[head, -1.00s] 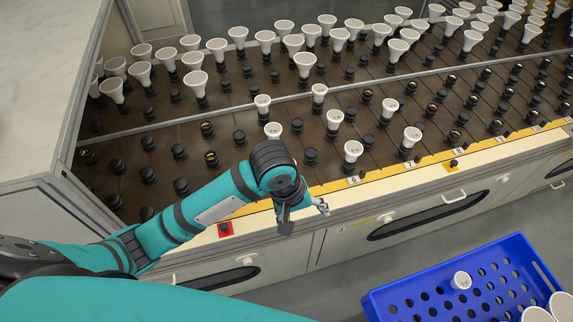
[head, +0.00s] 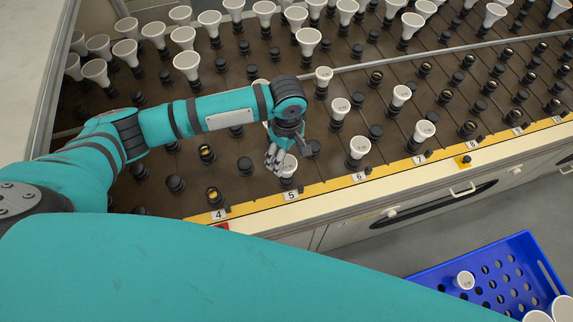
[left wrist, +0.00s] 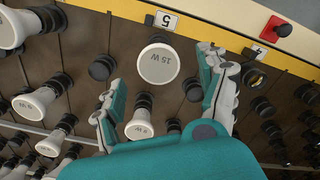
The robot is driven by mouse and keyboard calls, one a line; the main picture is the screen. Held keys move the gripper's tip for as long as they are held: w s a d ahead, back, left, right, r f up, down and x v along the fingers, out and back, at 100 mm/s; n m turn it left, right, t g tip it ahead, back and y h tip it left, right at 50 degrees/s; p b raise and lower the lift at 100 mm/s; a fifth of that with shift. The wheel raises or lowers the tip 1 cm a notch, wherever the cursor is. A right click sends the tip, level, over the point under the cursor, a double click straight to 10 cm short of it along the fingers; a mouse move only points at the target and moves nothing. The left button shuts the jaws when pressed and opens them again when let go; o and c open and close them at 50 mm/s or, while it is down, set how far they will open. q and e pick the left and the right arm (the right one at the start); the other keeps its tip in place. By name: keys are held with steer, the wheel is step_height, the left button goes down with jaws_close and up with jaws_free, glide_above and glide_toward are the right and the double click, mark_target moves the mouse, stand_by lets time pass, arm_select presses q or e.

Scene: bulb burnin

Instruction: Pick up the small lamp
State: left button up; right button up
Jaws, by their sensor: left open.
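A small white lamp (head: 288,168) stands upright in a black socket by label 5 at the front of the rack. In the left wrist view this lamp (left wrist: 159,64) shows its round face marked 15 W. My left gripper (head: 276,157) is open just beside it, partly covering it in the head view. In the wrist view the open fingers of my left gripper (left wrist: 158,82) lie on either side of the lamp's lower part in the picture; I cannot tell whether they touch it. Another small lamp (left wrist: 140,125) shows below it, between the fingers. My right gripper is not in view.
Other small lamps stand close by, such as one by label 6 (head: 359,148) and one by label 7 (head: 424,131). Larger lamps (head: 187,63) fill the back rows. Empty sockets lie between. A blue crate (head: 425,280) holding lamps stands in front at lower right.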

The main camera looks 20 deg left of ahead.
mark_target(287, 164)
arm_select(q)
steer(key=f, duration=0.3)
steer(key=shift+w+a+f, duration=0.1)
steer(key=shift+w+f, duration=0.05)
steer(key=shift+w, duration=0.1)
steer(key=shift+f, duration=0.8)
step_height(287, 164, down, 4)
steer(key=shift+f+p, duration=0.25)
steer(key=shift+p, duration=0.35)
steer(key=shift+f, duration=0.1)
steer(key=c, duration=1.2)
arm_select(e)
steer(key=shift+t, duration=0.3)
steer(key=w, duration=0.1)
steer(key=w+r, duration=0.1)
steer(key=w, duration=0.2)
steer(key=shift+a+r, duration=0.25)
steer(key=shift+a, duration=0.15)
arm_select(q)
steer(key=shift+c, duration=0.4)
